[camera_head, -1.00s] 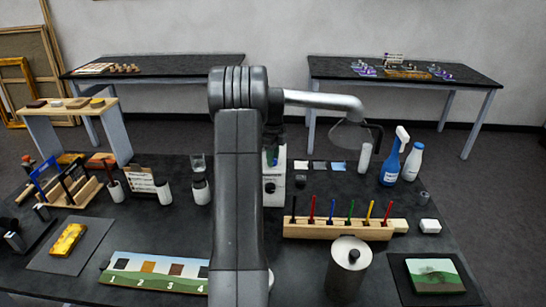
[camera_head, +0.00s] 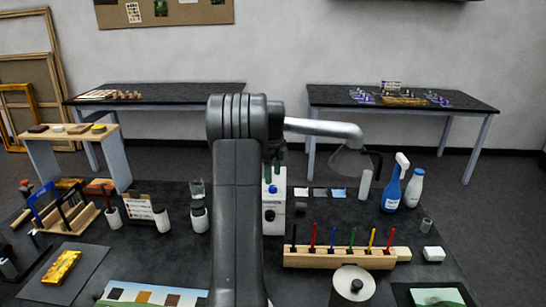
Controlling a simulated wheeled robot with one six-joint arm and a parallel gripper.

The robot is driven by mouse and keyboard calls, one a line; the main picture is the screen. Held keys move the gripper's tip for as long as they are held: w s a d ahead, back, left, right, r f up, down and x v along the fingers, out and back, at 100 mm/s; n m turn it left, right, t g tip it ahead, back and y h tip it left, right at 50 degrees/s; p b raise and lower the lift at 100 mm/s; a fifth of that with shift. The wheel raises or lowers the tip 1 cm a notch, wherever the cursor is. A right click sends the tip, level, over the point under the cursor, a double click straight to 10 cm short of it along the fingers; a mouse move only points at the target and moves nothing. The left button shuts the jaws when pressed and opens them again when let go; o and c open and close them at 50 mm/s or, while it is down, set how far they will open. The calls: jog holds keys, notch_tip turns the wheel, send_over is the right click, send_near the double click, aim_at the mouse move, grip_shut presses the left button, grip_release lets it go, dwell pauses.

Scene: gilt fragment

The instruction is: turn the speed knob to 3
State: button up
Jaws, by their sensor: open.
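A white upright device (camera_head: 274,225) stands on the dark table, partly hidden by my arm. A round blue knob (camera_head: 271,189) shows on its front, and a dark round knob (camera_head: 270,214) sits below it. Which of them is the speed knob, and any number markings, are too small to tell. My gripper (camera_head: 273,168) is dark, points down and overlaps the top of the device in the picture. It is open, with no object visible between its fingers. I cannot tell how far it is from the device in depth.
A blue spray bottle (camera_head: 394,188) and white bottle (camera_head: 415,190) stand farther right.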

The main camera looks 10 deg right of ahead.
aim_at(273, 186)
notch_tip(273, 186, up, 9)
jog(key=shift+r+b, duration=0.15)
jog(key=shift+b, duration=0.2)
notch_tip(273, 186, down, 14)
jog(key=shift+r+p, duration=0.1)
jog(key=shift+p, duration=0.85)
